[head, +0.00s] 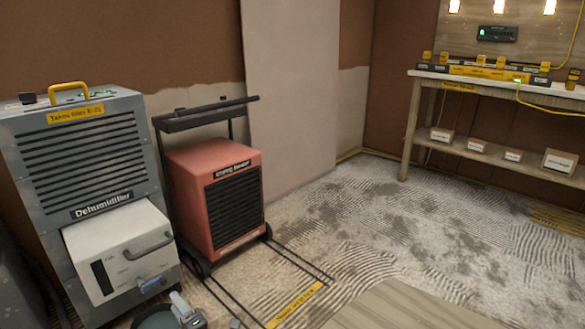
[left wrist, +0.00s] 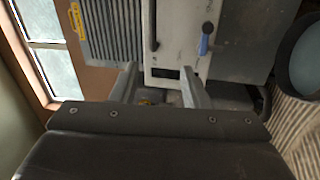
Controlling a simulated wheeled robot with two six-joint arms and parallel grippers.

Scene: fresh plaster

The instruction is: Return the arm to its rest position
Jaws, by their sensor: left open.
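My left gripper (head: 183,309) shows at the bottom edge of the head view, in front of the dehumidifier, and most of its arm is out of frame. In the left wrist view its two fingers (left wrist: 158,88) stand apart with nothing held between them. The grey dehumidifier (head: 90,160) faces me, with a white tank (head: 122,252) in its lower front that juts out a little. The tank's white front (left wrist: 182,30) and a blue lever (left wrist: 205,38) lie beyond the fingers in the wrist view. My right gripper is in neither view.
A round dark bucket (head: 152,318) sits low beside the left gripper, also at the wrist view's right (left wrist: 302,58). A red wheeled dryer (head: 190,190) stands right of the dehumidifier. A workbench (head: 425,74) is at the back right. The patterned floor between is clear.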

